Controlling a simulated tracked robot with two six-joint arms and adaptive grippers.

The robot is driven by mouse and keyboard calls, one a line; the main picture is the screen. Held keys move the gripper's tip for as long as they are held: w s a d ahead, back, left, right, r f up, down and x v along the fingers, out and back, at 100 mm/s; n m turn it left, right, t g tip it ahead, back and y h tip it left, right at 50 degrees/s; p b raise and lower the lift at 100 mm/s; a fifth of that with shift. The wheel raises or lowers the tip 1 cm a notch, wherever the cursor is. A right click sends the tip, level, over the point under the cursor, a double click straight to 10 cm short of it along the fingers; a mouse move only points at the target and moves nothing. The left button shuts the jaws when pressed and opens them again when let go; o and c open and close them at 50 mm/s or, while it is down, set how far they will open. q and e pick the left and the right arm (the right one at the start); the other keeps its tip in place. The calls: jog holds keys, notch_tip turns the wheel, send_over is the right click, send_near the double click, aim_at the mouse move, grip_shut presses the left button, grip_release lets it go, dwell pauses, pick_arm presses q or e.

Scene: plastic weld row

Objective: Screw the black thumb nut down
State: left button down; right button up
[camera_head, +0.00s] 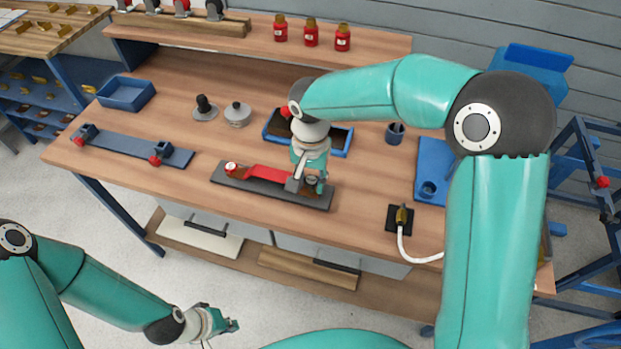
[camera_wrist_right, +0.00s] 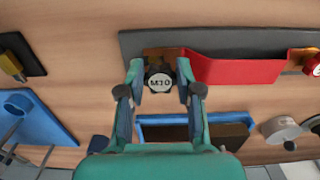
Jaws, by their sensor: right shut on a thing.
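The black thumb nut (camera_wrist_right: 160,83), marked M10 on top, sits at one end of a red bar (camera_wrist_right: 238,66) on a dark grey base plate (camera_wrist_right: 215,42). My right gripper (camera_wrist_right: 160,74) points down from above, with a finger on each side of the nut, and is shut on it. In the head view the right gripper (camera_head: 311,178) is at the right end of the plate (camera_head: 318,202) and partly hides the nut. The red bar (camera_head: 268,174) runs left from there. My left gripper (camera_head: 222,321) hangs low in front of the bench, away from the work; its finger opening is unclear.
A blue tray (camera_head: 338,152) stands just behind the plate. A black block with a brass fitting and white hose (camera_head: 402,216) is to the right. A blue-grey rail with red knobs (camera_head: 130,145) lies left. Red bottles (camera_head: 311,33) stand at the back. The front bench edge is clear.

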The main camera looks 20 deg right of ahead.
jog(key=shift+f, duration=0.15)
dwell(0.5)
jog(key=shift+f+b, duration=0.3)
jog(key=shift+b, duration=0.2)
jog(key=shift+f+b, duration=0.45)
dwell(1.0)
